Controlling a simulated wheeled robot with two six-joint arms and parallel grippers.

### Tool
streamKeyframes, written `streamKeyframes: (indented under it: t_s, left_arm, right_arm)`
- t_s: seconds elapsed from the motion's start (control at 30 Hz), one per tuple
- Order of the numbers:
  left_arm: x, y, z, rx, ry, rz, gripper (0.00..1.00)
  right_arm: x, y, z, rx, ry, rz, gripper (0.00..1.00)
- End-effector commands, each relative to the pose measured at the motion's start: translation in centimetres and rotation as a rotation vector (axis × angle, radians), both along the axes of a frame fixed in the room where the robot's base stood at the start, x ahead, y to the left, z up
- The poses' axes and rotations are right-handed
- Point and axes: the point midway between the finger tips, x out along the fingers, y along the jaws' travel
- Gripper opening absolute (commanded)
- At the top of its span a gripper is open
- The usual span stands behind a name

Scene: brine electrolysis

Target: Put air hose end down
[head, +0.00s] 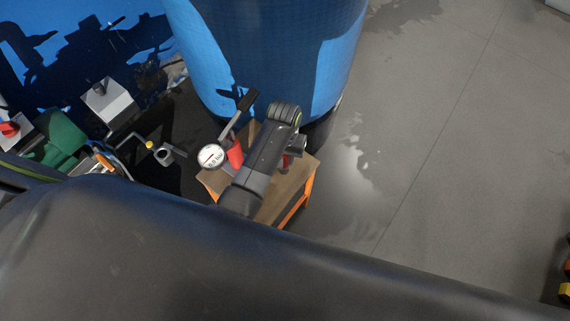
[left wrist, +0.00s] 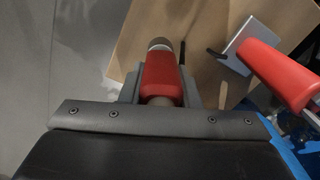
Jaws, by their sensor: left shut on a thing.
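The air hose end (left wrist: 160,82) is a red piece with a metal tip, seen in the left wrist view between the grey fingers of my left gripper (left wrist: 160,88). The gripper is shut on it. Behind it lies the wooden top of a small stand (left wrist: 205,30). In the head view my left gripper (head: 293,149) is over the right part of this stand (head: 283,196), which has orange legs; a bit of red shows beside it, mostly covered by my arm. I cannot tell whether the hose end touches the wood. My right gripper is not in view.
A red hand pump (head: 235,153) with a round gauge (head: 211,156) and black lever stands on the stand, left of my gripper; its red body shows in the wrist view (left wrist: 275,70). A large blue tank (head: 270,50) rises behind. Open grey floor (head: 450,150) lies right.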

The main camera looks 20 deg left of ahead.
Motion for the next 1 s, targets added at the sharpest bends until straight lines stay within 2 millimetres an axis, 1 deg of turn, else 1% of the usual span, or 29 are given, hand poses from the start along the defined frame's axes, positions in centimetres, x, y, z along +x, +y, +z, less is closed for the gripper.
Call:
streamKeyframes:
  t_s: [0.03, 0.17, 0.23, 0.4, 0.8, 0.83, 0.97, 1.0]
  left_arm:
    - [0.0, 0.0, -0.8, 0.000, 0.000, -0.001, 0.02]
    - [0.0, 0.0, -1.6, 0.000, -0.001, -0.001, 0.02]
    - [0.0, 0.0, -2.3, 0.001, 0.000, -0.001, 0.02]
    - [0.0, 0.0, -4.8, 0.001, 0.001, 0.000, 0.02]
    - [0.0, 0.0, -5.3, 0.000, 0.000, 0.000, 0.02]
    - [0.0, 0.0, -5.2, 0.000, -0.001, 0.000, 0.33]
    - [0.0, 0.0, -5.2, 0.000, -0.001, 0.000, 0.50]
    - [0.0, 0.0, -5.2, 0.000, -0.001, 0.000, 0.51]
  right_arm:
    - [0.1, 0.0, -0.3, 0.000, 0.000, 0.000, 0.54]
    - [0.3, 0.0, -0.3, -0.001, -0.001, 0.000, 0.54]
    - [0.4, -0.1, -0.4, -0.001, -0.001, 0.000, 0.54]
    - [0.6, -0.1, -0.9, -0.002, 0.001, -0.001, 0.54]
    - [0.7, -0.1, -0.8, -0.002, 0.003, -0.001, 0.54]
    - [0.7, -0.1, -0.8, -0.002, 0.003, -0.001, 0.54]
    - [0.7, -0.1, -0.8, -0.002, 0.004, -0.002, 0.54]
    - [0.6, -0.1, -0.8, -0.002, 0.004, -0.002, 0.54]
